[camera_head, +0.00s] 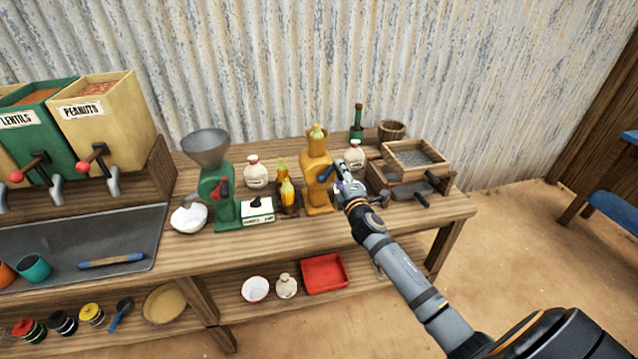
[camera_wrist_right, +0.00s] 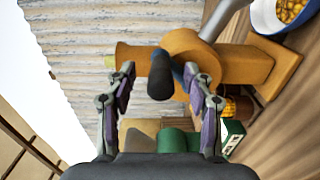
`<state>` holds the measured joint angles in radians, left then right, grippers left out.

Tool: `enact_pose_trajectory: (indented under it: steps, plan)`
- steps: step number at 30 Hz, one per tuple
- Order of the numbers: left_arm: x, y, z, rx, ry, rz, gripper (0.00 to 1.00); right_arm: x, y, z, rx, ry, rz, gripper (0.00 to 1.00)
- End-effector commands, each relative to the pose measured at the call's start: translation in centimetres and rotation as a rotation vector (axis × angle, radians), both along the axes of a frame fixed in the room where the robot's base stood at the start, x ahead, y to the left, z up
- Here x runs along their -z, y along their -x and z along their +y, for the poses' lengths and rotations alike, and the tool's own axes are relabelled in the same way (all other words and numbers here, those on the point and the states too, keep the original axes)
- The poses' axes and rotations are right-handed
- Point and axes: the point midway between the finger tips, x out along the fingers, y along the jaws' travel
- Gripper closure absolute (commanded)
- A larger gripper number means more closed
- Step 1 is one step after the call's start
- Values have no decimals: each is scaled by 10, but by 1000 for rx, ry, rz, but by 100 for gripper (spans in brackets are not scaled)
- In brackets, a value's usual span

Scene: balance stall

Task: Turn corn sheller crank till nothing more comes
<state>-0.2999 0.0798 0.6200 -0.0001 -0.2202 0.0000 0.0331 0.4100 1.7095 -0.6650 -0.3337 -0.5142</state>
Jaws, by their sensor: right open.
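The orange corn sheller (camera_head: 317,189) stands on the bench with a corn cob (camera_head: 317,132) in its top. It also lies sideways across the wrist view (camera_wrist_right: 238,64). Its crank has a blue arm (camera_head: 326,172) and a dark handle (camera_wrist_right: 160,76). My right gripper (camera_head: 340,182) is open at the sheller's right side. In the wrist view its fingers are on either side of the handle, and contact cannot be told. A blue-rimmed bowl of yellow kernels (camera_wrist_right: 287,14) is by the grey spout (camera_wrist_right: 223,17). My left gripper is out of view.
Several cobs (camera_head: 287,194) stand left of the sheller, beside a white-topped green box (camera_head: 257,211). A green grinder (camera_head: 216,197) stands further left. Wooden sieve boxes (camera_head: 416,157) are at right. A red tray (camera_head: 325,273) is on the lower shelf.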

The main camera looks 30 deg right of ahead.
Motion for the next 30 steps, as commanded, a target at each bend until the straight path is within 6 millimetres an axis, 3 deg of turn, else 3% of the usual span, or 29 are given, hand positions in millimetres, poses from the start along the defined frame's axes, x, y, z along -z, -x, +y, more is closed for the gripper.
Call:
enact_pose_trajectory:
  steps: [18,30]
  plan:
    - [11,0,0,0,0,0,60,1,68,17,-1,2,1,47]
    - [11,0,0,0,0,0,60,0,73,18,0,0,0,47]
